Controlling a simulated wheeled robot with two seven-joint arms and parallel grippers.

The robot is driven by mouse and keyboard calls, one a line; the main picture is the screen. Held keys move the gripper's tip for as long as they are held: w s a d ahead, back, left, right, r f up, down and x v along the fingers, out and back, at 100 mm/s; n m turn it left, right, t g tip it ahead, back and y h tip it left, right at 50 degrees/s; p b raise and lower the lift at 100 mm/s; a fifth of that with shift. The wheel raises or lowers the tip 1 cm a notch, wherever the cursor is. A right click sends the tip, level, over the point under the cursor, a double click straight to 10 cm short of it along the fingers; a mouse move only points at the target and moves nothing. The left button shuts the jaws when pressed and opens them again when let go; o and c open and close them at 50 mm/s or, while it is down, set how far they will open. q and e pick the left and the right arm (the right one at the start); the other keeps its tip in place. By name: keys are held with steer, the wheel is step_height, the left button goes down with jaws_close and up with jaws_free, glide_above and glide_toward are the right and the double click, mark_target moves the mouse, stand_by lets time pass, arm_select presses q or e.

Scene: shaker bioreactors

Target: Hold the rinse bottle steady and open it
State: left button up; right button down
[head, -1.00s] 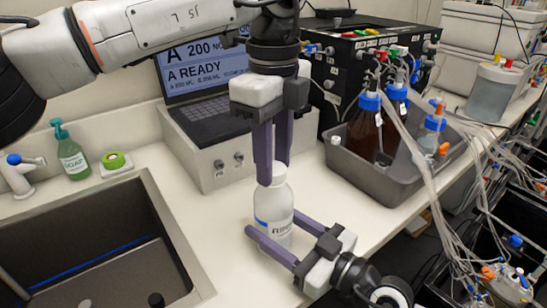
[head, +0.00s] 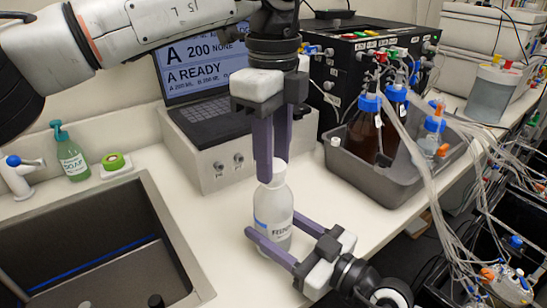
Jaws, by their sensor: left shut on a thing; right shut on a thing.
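The rinse bottle (head: 273,208) is white with a blue band and dark lettering, and stands upright on the white counter. Its cap (head: 280,168) shows at the top, partly hidden by my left fingers. My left gripper (head: 272,178) points straight down from above and is shut on the cap. My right gripper (head: 275,242) comes in low from the front right and is shut on the bottle's lower body, one finger on the near left side and the other partly behind it.
A laptop (head: 205,75) on a grey box stands behind the bottle. A grey tray (head: 372,180) with brown bottles (head: 366,135) is to the right.

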arm_select(q)
steer(key=shift+r, duration=0.7)
steer(key=shift+r, duration=2)
arm_select(e)
steer(key=c, duration=0.6)
jaws_free()
